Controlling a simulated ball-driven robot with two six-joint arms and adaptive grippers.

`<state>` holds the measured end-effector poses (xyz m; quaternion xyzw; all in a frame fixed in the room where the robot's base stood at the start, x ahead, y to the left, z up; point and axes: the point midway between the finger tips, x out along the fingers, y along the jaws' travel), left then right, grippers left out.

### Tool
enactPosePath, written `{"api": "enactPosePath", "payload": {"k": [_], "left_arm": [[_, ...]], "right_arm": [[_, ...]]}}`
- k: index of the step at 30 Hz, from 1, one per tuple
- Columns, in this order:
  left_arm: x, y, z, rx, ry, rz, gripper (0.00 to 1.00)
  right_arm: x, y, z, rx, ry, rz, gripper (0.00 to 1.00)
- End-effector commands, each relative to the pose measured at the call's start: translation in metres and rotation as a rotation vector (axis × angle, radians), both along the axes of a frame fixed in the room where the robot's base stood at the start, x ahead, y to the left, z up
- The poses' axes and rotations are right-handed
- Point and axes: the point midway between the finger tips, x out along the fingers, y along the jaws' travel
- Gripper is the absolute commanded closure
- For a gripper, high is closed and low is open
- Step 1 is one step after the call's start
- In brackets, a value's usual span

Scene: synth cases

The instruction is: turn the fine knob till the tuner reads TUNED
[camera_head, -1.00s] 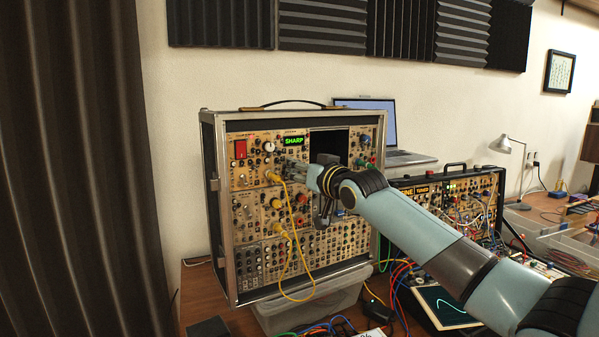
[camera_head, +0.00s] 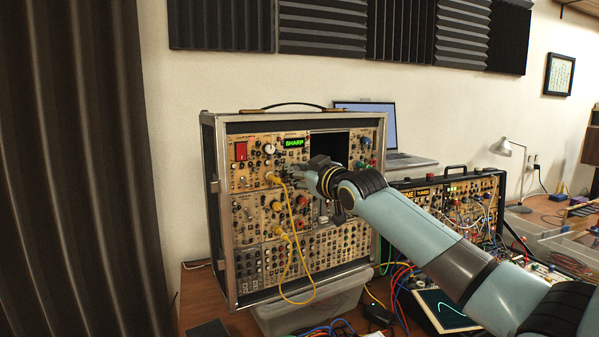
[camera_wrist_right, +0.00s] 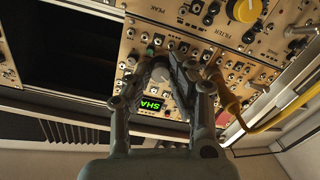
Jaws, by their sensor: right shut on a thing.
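The tuner display (camera_head: 293,142) glows green and reads SHARP, high on the upright modular synth case (camera_head: 208,190). In the right wrist view the display (camera_wrist_right: 153,105) shows turned, partly covered by a finger, with only "SHA" legible. My right gripper (camera_head: 288,174) is at the panel just below the display. My left gripper is not in view.
A yellow patch cable (camera_head: 290,232) is plugged in close beside the gripper and hangs down the panel. An empty dark bay (camera_head: 331,142) is right of the display. A second black synth case (camera_head: 462,188) with orange labels, one reading TUNED, stands right, behind my arm.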

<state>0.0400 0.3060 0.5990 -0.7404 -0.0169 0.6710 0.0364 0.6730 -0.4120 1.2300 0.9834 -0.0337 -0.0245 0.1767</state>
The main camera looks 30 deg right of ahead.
Motion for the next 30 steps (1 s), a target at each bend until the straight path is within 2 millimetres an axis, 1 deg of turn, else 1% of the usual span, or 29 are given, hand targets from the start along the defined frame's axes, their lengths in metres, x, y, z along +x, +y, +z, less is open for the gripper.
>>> {"api": "enactPosePath", "payload": {"k": [9,10,14,15,21,24,26,29,30], "left_arm": [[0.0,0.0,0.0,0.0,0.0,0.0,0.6],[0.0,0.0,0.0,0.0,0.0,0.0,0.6],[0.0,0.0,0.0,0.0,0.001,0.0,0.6],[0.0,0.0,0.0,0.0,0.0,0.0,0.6],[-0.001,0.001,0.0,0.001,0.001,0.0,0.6],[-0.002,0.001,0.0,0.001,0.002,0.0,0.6],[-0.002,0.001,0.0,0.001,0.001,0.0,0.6],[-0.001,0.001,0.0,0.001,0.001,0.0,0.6],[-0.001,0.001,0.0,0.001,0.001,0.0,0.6]], "right_arm": [[0.0,0.0,0.001,0.0,-0.002,0.001,1.0],[0.0,0.0,0.001,0.0,-0.002,0.001,0.76],[0.0,0.0,0.001,0.001,-0.001,0.0,0.59],[0.0,0.0,0.001,0.001,-0.001,0.0,0.57],[0.0,0.0,0.0,0.001,-0.001,0.0,0.57],[-0.004,0.0,0.0,-0.002,-0.001,0.0,0.57],[-0.01,0.0,0.0,-0.002,0.0,0.0,0.57],[-0.028,0.002,0.0,-0.005,0.001,0.002,0.57],[-0.037,0.003,0.0,-0.006,0.002,0.002,0.57]]}}
